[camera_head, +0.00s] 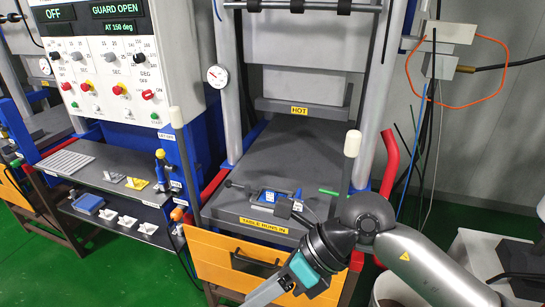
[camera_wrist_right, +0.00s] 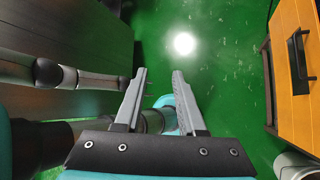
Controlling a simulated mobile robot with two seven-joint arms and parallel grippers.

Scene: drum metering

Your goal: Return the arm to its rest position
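My right arm (camera_head: 420,262) comes in from the lower right of the head view, bent at a dark joint in front of the press table. My right gripper (camera_head: 262,294) points down and to the left, in front of the orange drawer. In the right wrist view the right gripper (camera_wrist_right: 160,72) has its two grey fingers apart, with only green floor and parts of my own body showing beyond them. It holds nothing. My left arm and left gripper are not in the head view.
The press table (camera_head: 262,160) carries a blue-and-black device (camera_head: 272,197). The orange drawer front (camera_head: 222,262) is below it; its edge also shows in the right wrist view (camera_wrist_right: 292,50). A control panel (camera_head: 110,60) and a shelf with small parts (camera_head: 105,172) stand left. Green floor (camera_wrist_right: 225,60) is open.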

